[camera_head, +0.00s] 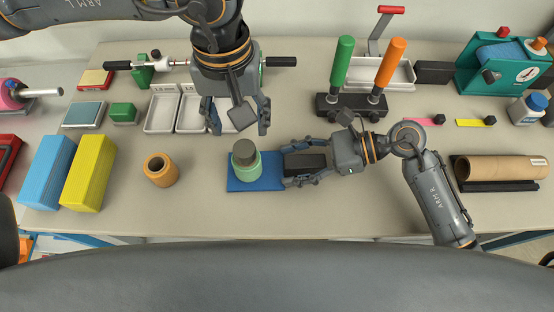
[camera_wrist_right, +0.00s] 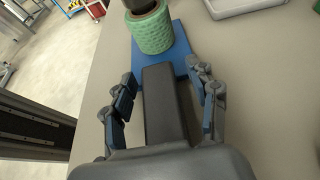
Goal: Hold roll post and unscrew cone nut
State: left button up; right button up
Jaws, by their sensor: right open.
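A green textured roll (camera_head: 246,168) stands upright on a blue base plate (camera_head: 265,184) near the table's front. A dark grey-brown nut (camera_head: 244,152) sits on top of it. In the right wrist view, the green roll (camera_wrist_right: 152,28) and blue plate (camera_wrist_right: 181,44) are ahead, the top cut off. My right gripper (camera_head: 288,164) is open beside the plate's right side, pointing left, apart from the roll. A dark bar (camera_wrist_right: 161,100) lies between its fingers, reaching toward the plate. My left gripper (camera_head: 237,122) is open, pointing down above and behind the nut, with no object visible between its fingers.
An orange spool (camera_head: 160,170) and yellow (camera_head: 89,172) and blue (camera_head: 46,172) stacks stand to the left. White trays (camera_head: 162,112) lie behind. A black block with green and orange handles (camera_head: 350,104) stands back right. A brown tube (camera_head: 500,168) lies far right.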

aim_at(244, 148)
grip_shut()
pick_arm(q)
jog(key=m, duration=0.4)
jog(key=shift+d+m, duration=0.1)
jog(key=shift+m, duration=0.2)
jog(key=m, duration=0.4)
jog(key=shift+f, duration=4.05)
